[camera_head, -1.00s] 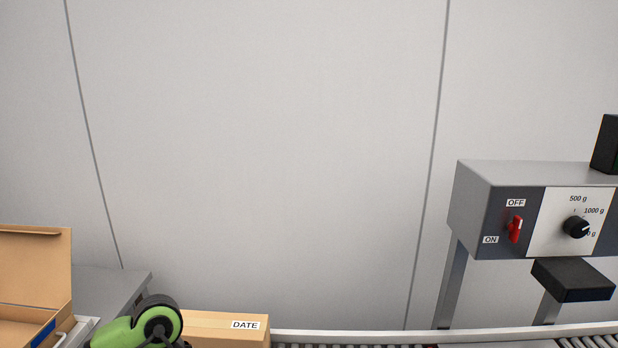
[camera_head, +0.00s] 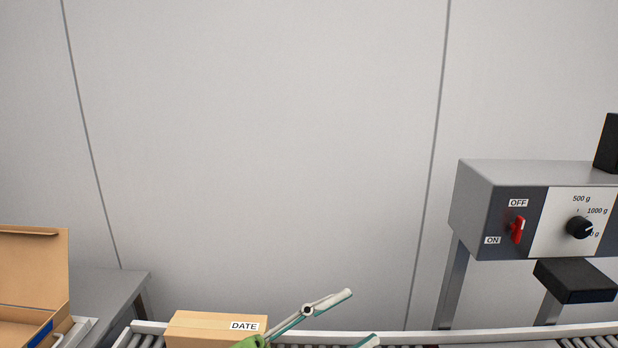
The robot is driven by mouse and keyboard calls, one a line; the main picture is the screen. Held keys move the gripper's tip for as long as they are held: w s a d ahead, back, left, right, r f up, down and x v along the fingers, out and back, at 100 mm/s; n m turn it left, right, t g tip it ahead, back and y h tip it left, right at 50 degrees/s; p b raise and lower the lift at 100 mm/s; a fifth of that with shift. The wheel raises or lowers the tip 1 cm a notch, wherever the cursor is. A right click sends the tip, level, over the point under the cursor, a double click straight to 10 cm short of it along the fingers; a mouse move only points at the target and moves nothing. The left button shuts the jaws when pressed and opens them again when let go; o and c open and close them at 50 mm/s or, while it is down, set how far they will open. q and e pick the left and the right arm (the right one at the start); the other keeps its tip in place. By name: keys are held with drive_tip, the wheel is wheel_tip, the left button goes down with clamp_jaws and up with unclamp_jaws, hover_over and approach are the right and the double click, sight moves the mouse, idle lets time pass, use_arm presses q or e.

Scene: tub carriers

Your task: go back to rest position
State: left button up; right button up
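My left gripper (camera_head: 358,317) is low in the head view, its green body cut off by the bottom edge. Its two pale fingers with teal inner sides point right and stand apart, with nothing visible between them. It is in front of the conveyor, to the right of a closed cardboard box (camera_head: 200,330) labelled DATE, and its green part overlaps the box's lower right corner in the picture. My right gripper is not in view.
A roller conveyor (camera_head: 400,336) runs along the bottom. An open cardboard box (camera_head: 35,265) is at the left by a grey table (camera_head: 112,285). A grey control box (camera_head: 478,215) with red switch (camera_head: 517,230) and dial (camera_head: 579,228) stands right. The wall behind is bare.

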use_arm(q)
drive_tip(key=w+a+f+n+t+y, duration=0.3)
drive_tip(key=w+a+n+t+y, duration=0.6)
drive_tip(key=a+n+t+y, duration=0.4)
drive_tip(key=s+a+f+n+g+y, duration=0.2)
drive_tip(key=a+f+n+g+y, duration=0.25)
drive_tip(key=f, duration=0.55)
drive_tip(key=s+a+f+n+g+y, duration=0.2)
drive_tip(key=a+f+n+g+y, duration=0.15)
drive_tip(key=a+f, duration=0.45)
drive_tip(key=s+f+g, duration=0.9)
drive_tip(key=s+f, duration=0.8)
drive_tip(key=s, duration=0.4)
wheel_tip(320, 180, down, 24)
drive_tip(key=s+f+g, duration=0.1)
drive_tip(key=s+a+f+m+g, duration=0.1)
drive_tip(key=s+a+f, duration=0.1)
drive_tip(key=s+f, duration=1.5)
drive_tip(key=shift+s+a+f, duration=0.15)
drive_tip(key=shift+s+a, duration=0.2)
drive_tip(key=shift+s, duration=0.25)
